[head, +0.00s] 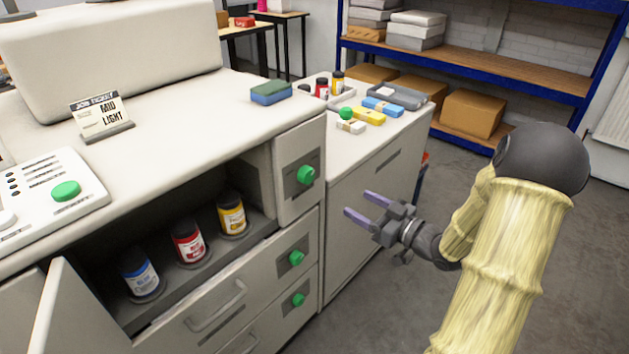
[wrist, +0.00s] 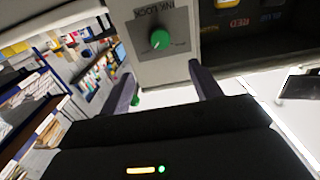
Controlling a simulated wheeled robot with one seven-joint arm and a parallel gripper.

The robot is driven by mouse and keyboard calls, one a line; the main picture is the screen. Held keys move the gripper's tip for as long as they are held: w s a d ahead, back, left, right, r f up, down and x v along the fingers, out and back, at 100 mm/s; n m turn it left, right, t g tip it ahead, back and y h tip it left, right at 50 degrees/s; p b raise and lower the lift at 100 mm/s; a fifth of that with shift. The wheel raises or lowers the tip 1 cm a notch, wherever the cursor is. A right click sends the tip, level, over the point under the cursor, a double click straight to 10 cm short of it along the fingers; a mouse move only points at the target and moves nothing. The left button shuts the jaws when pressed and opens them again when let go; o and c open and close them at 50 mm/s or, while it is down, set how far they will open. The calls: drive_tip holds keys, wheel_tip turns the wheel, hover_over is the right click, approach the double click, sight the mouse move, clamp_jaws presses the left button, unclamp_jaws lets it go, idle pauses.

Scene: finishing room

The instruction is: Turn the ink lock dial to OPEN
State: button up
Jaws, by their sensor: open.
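The ink lock dial is a round green knob (head: 306,174) on a grey plate at the right end of the white cabinet front, the highest of three green knobs. In the wrist view the dial (wrist: 160,39) is ahead, between and beyond the fingers, with an upside-down INK LOCK label (wrist: 158,13) on its plate. I cannot read which mark it points to. My gripper (head: 360,205) is open and empty, to the right of the dial and apart from it. Its two fingers also show in the wrist view (wrist: 162,74).
Two more green knobs (head: 296,258) (head: 299,299) sit below, beside drawers. An open bay holds blue (head: 141,275), red (head: 189,245) and yellow (head: 232,215) ink bottles. A side cabinet (head: 372,180) stands behind my gripper. The floor to the right is clear.

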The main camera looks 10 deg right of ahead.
sight(310, 178)
drive_tip(key=x, duration=1.5)
drive_tip(key=shift+w+a+f+b, duration=0.1)
drive_tip(key=shift+w+a+b, duration=0.1)
drive_tip(key=shift+w+b, duration=0.15)
drive_tip(key=c, duration=1)
